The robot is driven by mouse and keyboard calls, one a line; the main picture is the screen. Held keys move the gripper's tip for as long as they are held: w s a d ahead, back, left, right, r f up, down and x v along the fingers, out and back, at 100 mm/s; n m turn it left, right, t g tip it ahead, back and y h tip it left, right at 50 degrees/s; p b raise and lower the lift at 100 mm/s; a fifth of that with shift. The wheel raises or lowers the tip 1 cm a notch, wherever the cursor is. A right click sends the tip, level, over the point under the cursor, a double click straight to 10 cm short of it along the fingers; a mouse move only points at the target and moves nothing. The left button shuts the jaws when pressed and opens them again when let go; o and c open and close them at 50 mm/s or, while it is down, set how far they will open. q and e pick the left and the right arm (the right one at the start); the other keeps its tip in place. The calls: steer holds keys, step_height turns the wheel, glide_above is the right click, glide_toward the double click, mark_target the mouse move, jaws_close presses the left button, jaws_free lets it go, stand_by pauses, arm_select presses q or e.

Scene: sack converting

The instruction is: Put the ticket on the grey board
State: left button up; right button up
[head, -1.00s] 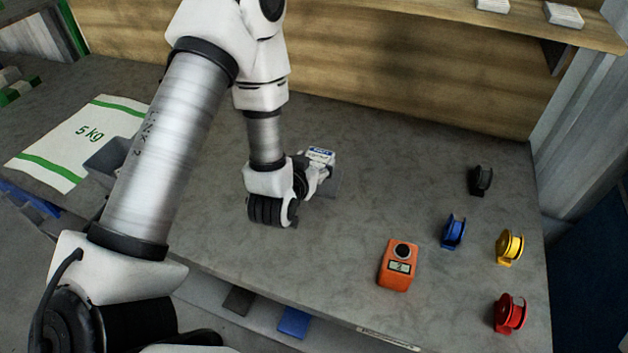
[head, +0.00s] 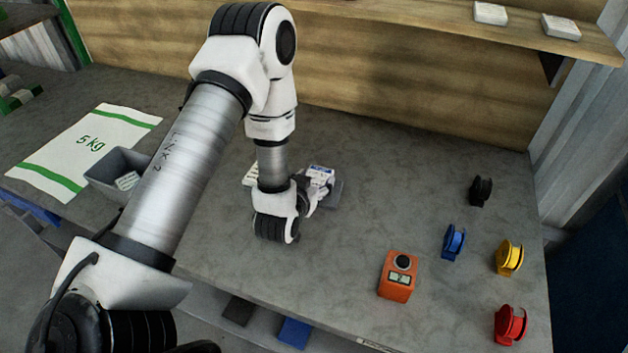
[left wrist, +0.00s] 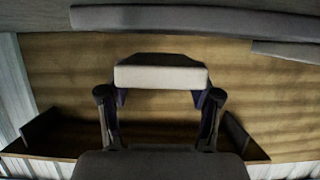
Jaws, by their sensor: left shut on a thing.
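The ticket (head: 320,172) is a small white block with blue markings, held in my left gripper (head: 317,184). In the left wrist view it is a pale block (left wrist: 160,75) between the two fingers of the left gripper (left wrist: 160,95). The grey board (head: 335,196) lies on the table, partly hidden behind the gripper and ticket. The ticket is at or just above the board; I cannot tell whether they touch. My right gripper is not in view.
A grey bin (head: 103,183) holding a white block is at left, near a 5 kg sack (head: 90,143). A white item (head: 250,174) is partly behind my arm. An orange device (head: 398,276) and several coloured spools stand right. A wooden shelf (head: 430,12) runs behind.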

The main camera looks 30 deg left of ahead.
arm_select(q)
steer(key=o, duration=0.8)
steer(key=shift+s+f, duration=0.15)
steer(key=shift+f, duration=0.05)
steer(key=o, duration=0.5)
steer(key=shift+f, duration=0.1)
steer(key=shift+c, duration=0.2)
steer(key=shift+f, duration=0.1)
